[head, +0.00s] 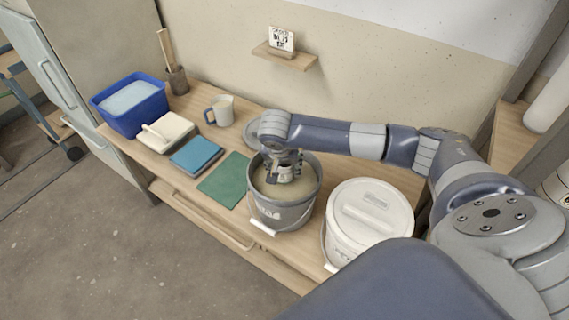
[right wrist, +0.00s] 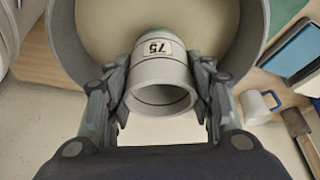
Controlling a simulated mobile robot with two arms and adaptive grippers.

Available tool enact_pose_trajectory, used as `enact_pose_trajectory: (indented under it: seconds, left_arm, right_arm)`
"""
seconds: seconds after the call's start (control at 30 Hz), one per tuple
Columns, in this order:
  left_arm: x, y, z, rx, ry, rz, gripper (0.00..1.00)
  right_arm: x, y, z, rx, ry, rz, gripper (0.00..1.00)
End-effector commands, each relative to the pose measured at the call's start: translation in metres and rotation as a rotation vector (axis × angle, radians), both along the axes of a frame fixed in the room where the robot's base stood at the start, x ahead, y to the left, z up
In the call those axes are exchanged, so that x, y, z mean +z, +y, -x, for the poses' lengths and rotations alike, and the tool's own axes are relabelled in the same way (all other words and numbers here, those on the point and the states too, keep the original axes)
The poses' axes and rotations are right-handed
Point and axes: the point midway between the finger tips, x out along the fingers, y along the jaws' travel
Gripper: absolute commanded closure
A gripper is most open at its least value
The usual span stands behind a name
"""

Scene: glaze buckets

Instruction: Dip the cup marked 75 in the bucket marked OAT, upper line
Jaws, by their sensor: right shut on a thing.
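The pale grey cup (right wrist: 160,80), with a label reading 75 and dark lines around it, is between the fingers of my right gripper (right wrist: 163,100), which is shut on it. In the head view my right gripper (head: 284,174) points down inside the mouth of a grey open bucket (head: 281,212) of beige glaze (head: 263,182). The lettering on the bucket's front is too small to read surely. In the right wrist view the cup is over the glaze near the bucket's rim; whether it touches the glaze I cannot tell. My left gripper is out of view.
A lidded white bucket (head: 368,222) stands close on the right. A small shelf (head: 285,56) holds a sign.

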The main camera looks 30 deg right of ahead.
Motion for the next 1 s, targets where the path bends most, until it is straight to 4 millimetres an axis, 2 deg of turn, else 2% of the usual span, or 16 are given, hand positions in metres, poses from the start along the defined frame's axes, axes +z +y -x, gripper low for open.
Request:
enact_pose_trajectory:
  seconds: [0.03,0.43,0.9,1.0]
  left_arm:
    - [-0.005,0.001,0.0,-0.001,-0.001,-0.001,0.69]
    - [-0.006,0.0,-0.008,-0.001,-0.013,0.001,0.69]
    - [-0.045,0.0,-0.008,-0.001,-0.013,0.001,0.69]
    - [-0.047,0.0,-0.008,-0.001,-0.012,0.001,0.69]
  right_arm:
    - [-0.005,0.0,-0.001,-0.001,-0.002,0.0,0.8]
    - [-0.007,0.0,0.0,-0.001,-0.002,0.0,0.8]
    - [-0.047,0.0,-0.001,-0.001,-0.002,-0.001,0.8]
    - [-0.05,0.0,-0.001,-0.001,-0.002,-0.001,0.8]
